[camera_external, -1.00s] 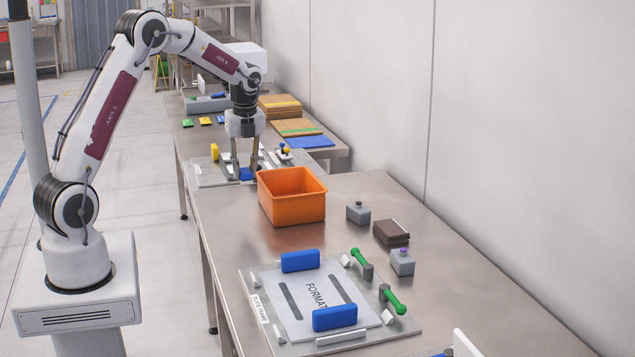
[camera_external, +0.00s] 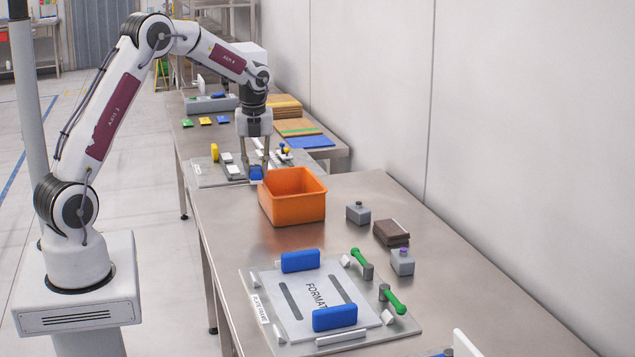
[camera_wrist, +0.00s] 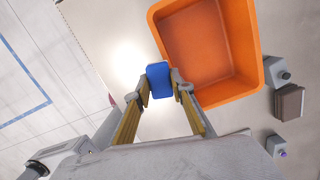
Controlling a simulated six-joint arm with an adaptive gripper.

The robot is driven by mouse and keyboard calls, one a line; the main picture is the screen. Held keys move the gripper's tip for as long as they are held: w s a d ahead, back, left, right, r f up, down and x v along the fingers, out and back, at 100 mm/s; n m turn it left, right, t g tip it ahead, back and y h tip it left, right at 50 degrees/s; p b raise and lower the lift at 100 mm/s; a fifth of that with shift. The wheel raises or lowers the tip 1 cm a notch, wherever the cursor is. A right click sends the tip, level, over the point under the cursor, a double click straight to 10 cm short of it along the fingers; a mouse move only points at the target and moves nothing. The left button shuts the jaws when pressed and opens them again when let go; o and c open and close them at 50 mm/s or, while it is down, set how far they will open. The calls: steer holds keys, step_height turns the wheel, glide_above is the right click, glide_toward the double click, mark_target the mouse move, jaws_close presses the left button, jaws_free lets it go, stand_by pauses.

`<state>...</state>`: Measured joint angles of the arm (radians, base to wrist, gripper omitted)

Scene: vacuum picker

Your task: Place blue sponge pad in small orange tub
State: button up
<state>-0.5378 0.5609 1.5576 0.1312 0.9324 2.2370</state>
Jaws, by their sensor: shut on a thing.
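My gripper (camera_external: 256,168) is shut on a blue sponge pad (camera_external: 255,173) and holds it just behind the orange tub's far left edge. In the wrist view the blue sponge pad (camera_wrist: 158,78) sits between the fingertips of my gripper (camera_wrist: 160,92). The orange tub (camera_external: 291,207) stands on the near steel table; its visible inside looks empty. In the wrist view the orange tub (camera_wrist: 213,94) lies just right of the pad, with its left wall close to my right finger.
A format plate (camera_external: 282,327) with two blue blocks and green-handled clamps lies at the front. Another fixture plate (camera_external: 205,175) is behind my gripper. Bare table lies between tub and format plate.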

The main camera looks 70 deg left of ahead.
mark_target(282, 201)
steer(key=w+d+m, duration=0.3)
steer(key=w+m, duration=0.3)
steer(key=shift+w+r+m+t, duration=0.25)
steer(key=shift+m+t, duration=0.05)
steer(key=shift+t, duration=0.1)
steer(key=shift+f, duration=3.15)
steer(key=shift+f, duration=1.85)
steer(key=shift+f, duration=0.1)
